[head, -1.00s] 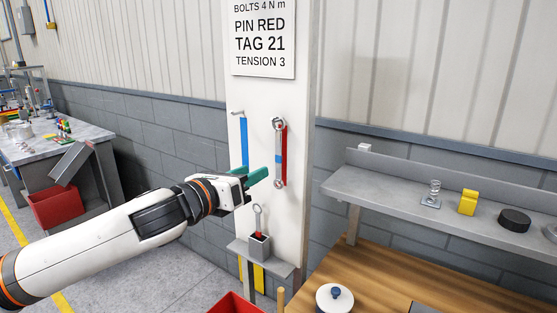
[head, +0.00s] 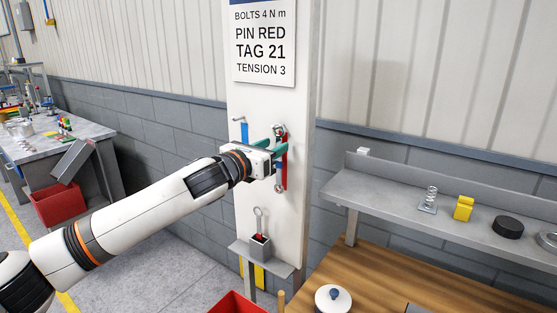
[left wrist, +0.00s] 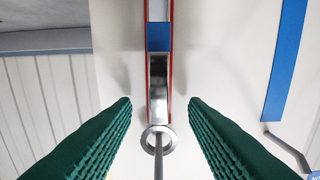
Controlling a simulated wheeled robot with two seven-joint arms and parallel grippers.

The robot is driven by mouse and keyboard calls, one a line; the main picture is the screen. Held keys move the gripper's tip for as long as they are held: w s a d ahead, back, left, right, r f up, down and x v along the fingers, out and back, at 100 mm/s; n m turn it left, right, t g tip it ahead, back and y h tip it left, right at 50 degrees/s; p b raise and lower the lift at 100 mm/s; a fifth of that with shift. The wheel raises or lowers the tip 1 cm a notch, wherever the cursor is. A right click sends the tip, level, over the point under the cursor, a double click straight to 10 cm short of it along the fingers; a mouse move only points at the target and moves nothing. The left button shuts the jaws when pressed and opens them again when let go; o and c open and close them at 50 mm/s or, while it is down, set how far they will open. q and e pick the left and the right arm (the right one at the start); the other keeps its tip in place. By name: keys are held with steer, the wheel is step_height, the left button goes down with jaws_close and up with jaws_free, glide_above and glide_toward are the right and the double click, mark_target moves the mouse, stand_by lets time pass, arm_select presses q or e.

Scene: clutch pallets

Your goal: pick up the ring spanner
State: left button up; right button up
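The ring spanner (head: 279,130), steel with a ring at its upper end and a blue band, hangs on a white panel over a red painted strip. In the left wrist view the spanner (left wrist: 159,95) runs down the middle, its ring around a thin peg (left wrist: 158,158). My left gripper (head: 270,145) is at the spanner's upper part and hides some of it. In the left wrist view its two green fingers (left wrist: 158,103) are apart, one on each side of the spanner, with gaps between. My right gripper is not in view.
A blue strip (head: 244,133) with a bare hook is left of the spanner on the panel (head: 266,105). Below, a small grey holder (head: 260,247) carries a ring-topped tool. At right a shelf (head: 385,195) bears a spring, yellow block and black disc above a wooden bench (head: 375,270).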

arm_select(q)
steer(key=shift+x, duration=0.9)
steer(key=shift+s+a, duration=0.1)
steer(key=shift+s, duration=0.05)
steer(key=shift+c, duration=0.6)
jaws_close()
steer(key=shift+r, duration=0.15)
steer(key=shift+r, duration=0.2)
steer(key=r+b+v, duration=0.1)
steer(key=r+v, duration=0.1)
steer(key=v, duration=1.5)
steer(key=shift+s+a+r+b, duration=0.2)
steer(key=shift+s+a+b, duration=0.05)
steer(key=shift+s+b, duration=0.1)
